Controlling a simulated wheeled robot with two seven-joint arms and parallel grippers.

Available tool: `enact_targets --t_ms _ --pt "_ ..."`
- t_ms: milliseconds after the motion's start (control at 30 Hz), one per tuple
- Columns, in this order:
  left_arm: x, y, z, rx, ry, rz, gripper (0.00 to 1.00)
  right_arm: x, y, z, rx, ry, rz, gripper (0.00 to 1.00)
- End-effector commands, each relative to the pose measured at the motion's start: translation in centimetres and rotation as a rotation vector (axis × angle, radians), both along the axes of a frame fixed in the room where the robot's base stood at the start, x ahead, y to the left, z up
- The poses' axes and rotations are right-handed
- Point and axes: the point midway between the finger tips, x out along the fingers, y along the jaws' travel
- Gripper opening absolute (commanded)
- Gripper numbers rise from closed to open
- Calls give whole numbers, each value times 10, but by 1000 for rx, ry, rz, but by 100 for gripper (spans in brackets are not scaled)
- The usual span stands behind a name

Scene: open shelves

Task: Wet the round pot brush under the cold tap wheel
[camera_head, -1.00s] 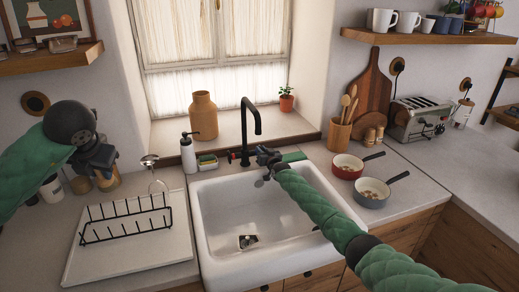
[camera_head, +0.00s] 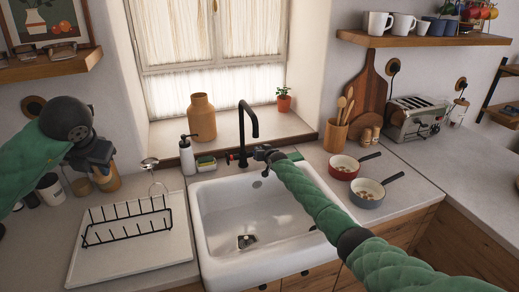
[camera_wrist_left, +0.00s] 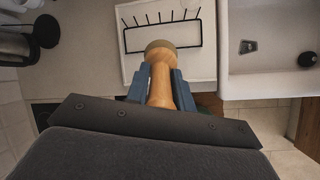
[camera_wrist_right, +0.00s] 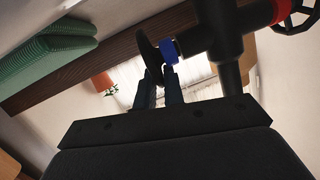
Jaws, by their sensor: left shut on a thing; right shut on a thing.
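My left gripper (camera_head: 104,166) is shut on the wooden round brush (camera_head: 108,182), held over the counter left of the sink. In the left wrist view, the brush (camera_wrist_left: 160,85) sits between the fingers, its round head pointing away. My right gripper (camera_head: 262,153) is at the base of the black tap (camera_head: 254,108). In the right wrist view, its fingers are shut on the dark cold tap wheel (camera_wrist_right: 148,52), beside a blue collar (camera_wrist_right: 169,50). The red-marked hot tap wheel (camera_head: 229,158) is on the left. No water shows below the spout.
The white sink (camera_head: 210,235) is empty, with a drain at its bottom. A dish rack (camera_head: 125,220) on a white drainboard stands left of it. A soap bottle (camera_head: 187,155) and sponge holder (camera_head: 206,163) stand behind. Two pans (camera_head: 368,195) stand right of the sink.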

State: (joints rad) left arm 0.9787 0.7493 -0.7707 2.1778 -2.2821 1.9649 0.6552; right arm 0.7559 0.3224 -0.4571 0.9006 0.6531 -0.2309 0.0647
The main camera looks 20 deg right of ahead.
Motion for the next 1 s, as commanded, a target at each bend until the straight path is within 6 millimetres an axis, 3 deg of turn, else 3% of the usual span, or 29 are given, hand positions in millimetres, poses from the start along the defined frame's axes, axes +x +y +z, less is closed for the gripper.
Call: enact_targets --t_ms 400,433,467,767,1000 --pt "0 0 2 0 0 0 1 1 0 1 -1 23 -1 0" --pt "0 0 2 0 0 0 1 1 0 1 -1 23 -1 16" --pt "0 0 2 0 0 0 1 1 0 1 -1 23 -1 18" --pt "0 0 1 0 0 0 1 0 0 0 -1 23 -1 18" --pt "0 0 -1 0 0 0 1 -15 -1 2 1 23 2 18"
